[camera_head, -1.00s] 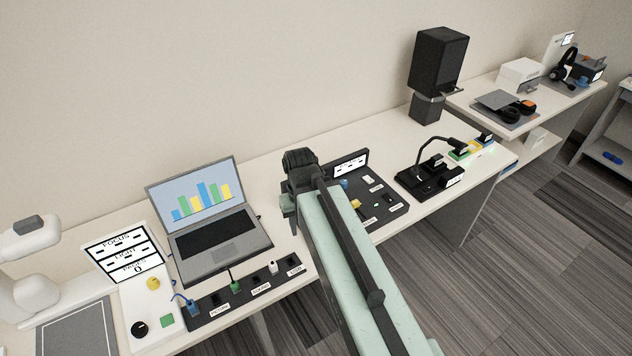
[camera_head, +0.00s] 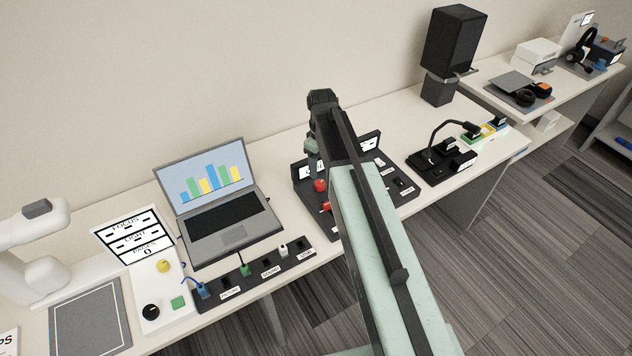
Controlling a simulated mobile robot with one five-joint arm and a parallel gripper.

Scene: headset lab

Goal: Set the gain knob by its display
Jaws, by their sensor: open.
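A black console (camera_head: 300,186) with upright displays stands on the long desk, right of the laptop. My arm crosses in front and hides its middle. A small display (camera_head: 304,170) shows at its left, too small to read. A red round knob (camera_head: 320,185) and a red control (camera_head: 326,206) sit on its left part. I cannot tell which control is the gain knob. My gripper (camera_head: 313,172) hangs pointing down over this left part, close above the red knob. It is open with nothing seen in it; contact cannot be judged.
A laptop (camera_head: 222,218), a socket strip (camera_head: 259,273) with plugs and a white panel (camera_head: 155,290) with knobs lie left. A black microphone base (camera_head: 440,166) and a tall black speaker (camera_head: 452,42) stand right. Bare desk (camera_head: 375,118) shows behind the console.

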